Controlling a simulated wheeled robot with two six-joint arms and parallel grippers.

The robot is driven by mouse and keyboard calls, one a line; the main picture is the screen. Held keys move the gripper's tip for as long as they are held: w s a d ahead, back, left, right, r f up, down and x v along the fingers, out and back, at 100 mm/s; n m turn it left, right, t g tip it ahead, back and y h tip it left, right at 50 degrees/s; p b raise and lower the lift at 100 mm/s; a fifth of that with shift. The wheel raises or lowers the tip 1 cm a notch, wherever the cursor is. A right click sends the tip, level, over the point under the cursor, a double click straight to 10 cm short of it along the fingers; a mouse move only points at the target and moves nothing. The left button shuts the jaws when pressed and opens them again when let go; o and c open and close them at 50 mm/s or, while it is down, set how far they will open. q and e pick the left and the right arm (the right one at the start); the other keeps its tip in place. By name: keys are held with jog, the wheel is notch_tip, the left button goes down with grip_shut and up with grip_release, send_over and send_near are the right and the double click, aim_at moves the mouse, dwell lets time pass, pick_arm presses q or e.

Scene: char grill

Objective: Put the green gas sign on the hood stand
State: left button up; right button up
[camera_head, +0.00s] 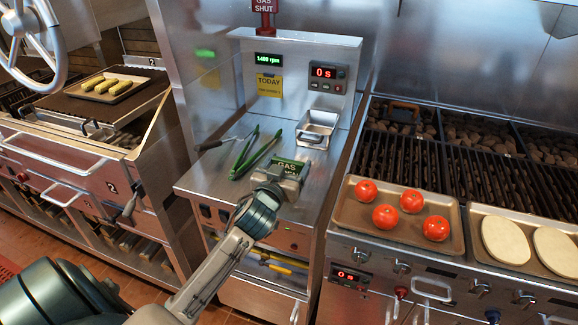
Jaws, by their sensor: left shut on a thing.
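The green gas sign (286,164) reads "GAS" on its visible part. It is at the front of the steel counter in the middle of the view. My left gripper (287,176) is shut on it, and its body hides the sign's lower part. I cannot tell whether the sign touches the counter. I cannot tell for sure whether this is the hood stand. My right gripper is out of view.
Green-handled tongs (255,152), a dark-handled tool (222,142) and a steel pan (316,128) lie near the sign. The back panel (341,54) carries displays and a yellow note. Right are trays of tomatoes (346,214) and flat dough (490,261); left is a corn tray (130,92).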

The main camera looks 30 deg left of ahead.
pick_arm(q)
jog(key=shift+s+d+r, duration=0.1)
jog(key=shift+s+d, duration=0.05)
jog(key=shift+s, duration=0.05)
jog(key=o, duration=1.4)
jog(key=shift+w+f, duration=0.1)
jog(key=shift+f, duration=0.15)
jog(key=shift+o, duration=0.2)
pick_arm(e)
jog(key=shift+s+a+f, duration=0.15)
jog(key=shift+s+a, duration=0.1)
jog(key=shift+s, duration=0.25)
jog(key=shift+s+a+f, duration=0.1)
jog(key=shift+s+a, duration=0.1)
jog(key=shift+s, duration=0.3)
pick_arm(q)
jog(key=shift+r, duration=0.1)
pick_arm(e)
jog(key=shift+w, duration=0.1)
